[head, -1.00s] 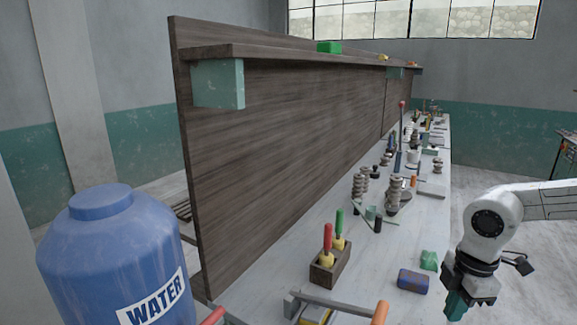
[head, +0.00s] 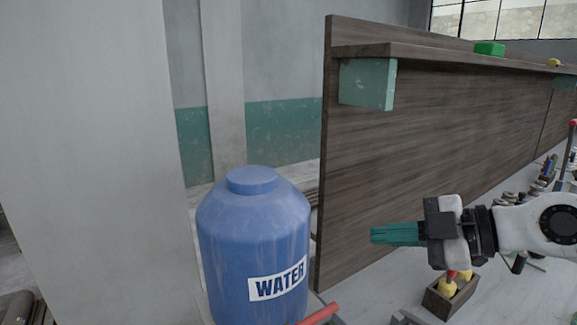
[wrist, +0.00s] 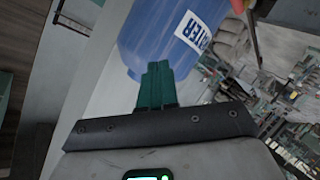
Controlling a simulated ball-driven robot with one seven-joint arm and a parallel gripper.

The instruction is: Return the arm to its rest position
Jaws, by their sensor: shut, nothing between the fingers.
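My gripper (head: 375,235) is raised at the right of the head view, its teal fingers pointing left toward the water barrel. The fingers are closed together with nothing between them. In the wrist view my gripper (wrist: 157,68) shows its teal fingers side by side, overlapping the lower part of the barrel in the picture. My white arm comes in from the right edge and hides part of the bench.
A blue barrel (head: 252,235) marked WATER stands left of my gripper; it also fills the top of the wrist view (wrist: 165,35). A wooden panel (head: 430,125) with a shelf rises behind. A wooden tool holder (head: 440,302) sits below my gripper on the bench.

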